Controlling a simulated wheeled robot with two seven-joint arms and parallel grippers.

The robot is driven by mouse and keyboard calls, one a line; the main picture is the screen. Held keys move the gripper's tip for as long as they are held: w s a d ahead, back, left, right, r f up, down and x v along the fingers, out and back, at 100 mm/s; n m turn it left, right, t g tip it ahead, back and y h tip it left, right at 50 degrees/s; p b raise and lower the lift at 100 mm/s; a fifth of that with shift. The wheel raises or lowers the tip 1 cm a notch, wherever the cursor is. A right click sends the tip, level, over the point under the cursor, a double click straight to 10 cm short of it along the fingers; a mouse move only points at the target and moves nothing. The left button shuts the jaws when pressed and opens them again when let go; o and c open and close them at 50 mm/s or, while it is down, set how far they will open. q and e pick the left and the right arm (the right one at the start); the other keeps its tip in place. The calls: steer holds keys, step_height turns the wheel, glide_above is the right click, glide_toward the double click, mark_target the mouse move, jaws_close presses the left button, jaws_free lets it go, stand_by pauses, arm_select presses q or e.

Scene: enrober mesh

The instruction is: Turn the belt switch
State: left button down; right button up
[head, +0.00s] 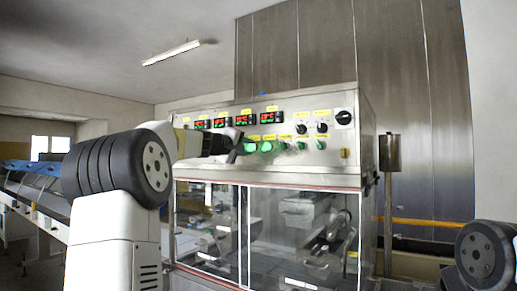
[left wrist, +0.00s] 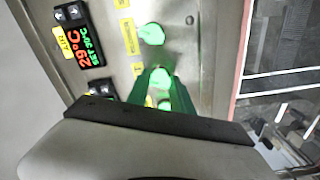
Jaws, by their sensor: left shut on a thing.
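The control panel (head: 280,136) of the steel machine carries a row of green-lit switches, one of which (head: 267,146) shows to the right of my gripper. My left gripper (head: 238,146) is at the left end of this row, against the panel. In the left wrist view, the fingers of my left gripper (left wrist: 160,90) are tinted green and close around one green-lit switch (left wrist: 160,77). Another green switch (left wrist: 151,34) stands free beside it. The labels are too small to read, so I cannot tell which switch is the belt switch. My right gripper is out of view.
Red and green digital displays (head: 267,118) sit above the switches, and black knobs (head: 322,127) are to the right. Glass doors (head: 300,225) lie below the panel. A conveyor (head: 35,195) runs at the left.

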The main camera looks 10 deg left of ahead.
arm_select(q)
steer(key=n, duration=1)
steer(key=shift+f+n, duration=0.1)
steer(key=shift+n, duration=0.2)
stand_by(0.4)
steer(key=c, duration=1.1)
jaws_free()
steer(key=v, duration=0.7)
steer(key=shift+s+a, duration=0.1)
steer(key=shift+s, duration=0.25)
